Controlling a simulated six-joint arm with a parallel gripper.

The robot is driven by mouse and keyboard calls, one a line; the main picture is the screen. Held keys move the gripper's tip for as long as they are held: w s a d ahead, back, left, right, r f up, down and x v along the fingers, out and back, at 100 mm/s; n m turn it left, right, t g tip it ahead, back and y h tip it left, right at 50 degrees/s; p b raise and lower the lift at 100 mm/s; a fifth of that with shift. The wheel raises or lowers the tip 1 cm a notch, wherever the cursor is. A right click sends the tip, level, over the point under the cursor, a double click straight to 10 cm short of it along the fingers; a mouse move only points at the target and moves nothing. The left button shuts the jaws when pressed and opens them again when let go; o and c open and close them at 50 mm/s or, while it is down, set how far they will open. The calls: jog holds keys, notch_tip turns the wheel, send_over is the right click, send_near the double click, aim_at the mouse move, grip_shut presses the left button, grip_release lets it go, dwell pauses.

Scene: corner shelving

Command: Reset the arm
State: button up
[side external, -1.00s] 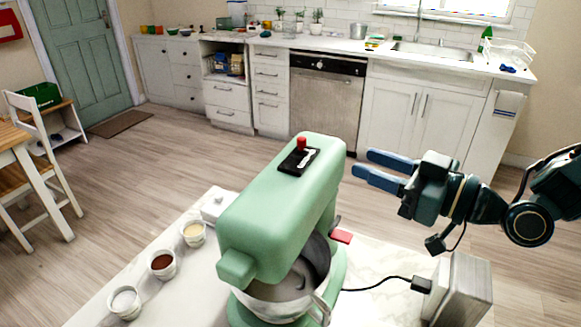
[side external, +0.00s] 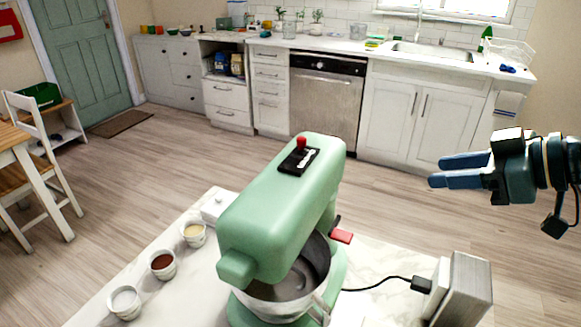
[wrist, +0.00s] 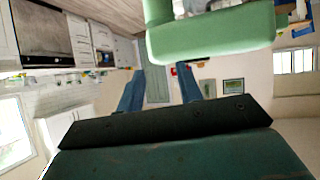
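My gripper (side external: 437,171) is at the right of the side external view, raised in the air to the right of the green stand mixer (side external: 283,205). Its two blue fingers are parallel and apart, with nothing between them. The fingers also show apart in the wrist view (wrist: 160,76), where the mixer's green body (wrist: 212,38) is at the top and the room looks upside down. The mixer stands on the white counter (side external: 385,310), with its metal bowl (side external: 283,300) under its head. My gripper is clear of the mixer.
Small bowls of white (side external: 124,302), brown (side external: 162,265) and cream (side external: 194,235) contents stand left of the mixer. A white butter dish (side external: 215,207) is behind them. A grey block (side external: 462,290) and black cord sit to the right. The air around my gripper is free.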

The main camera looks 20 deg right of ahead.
jog(key=s+d+m+g+h, duration=0.4)
jog(key=s+d+m+h, duration=0.2)
jog(key=s+d, duration=0.8)
jog(key=shift+s+m+g, duration=0.4)
jog(key=shift+s, duration=0.85)
dwell(0.5)
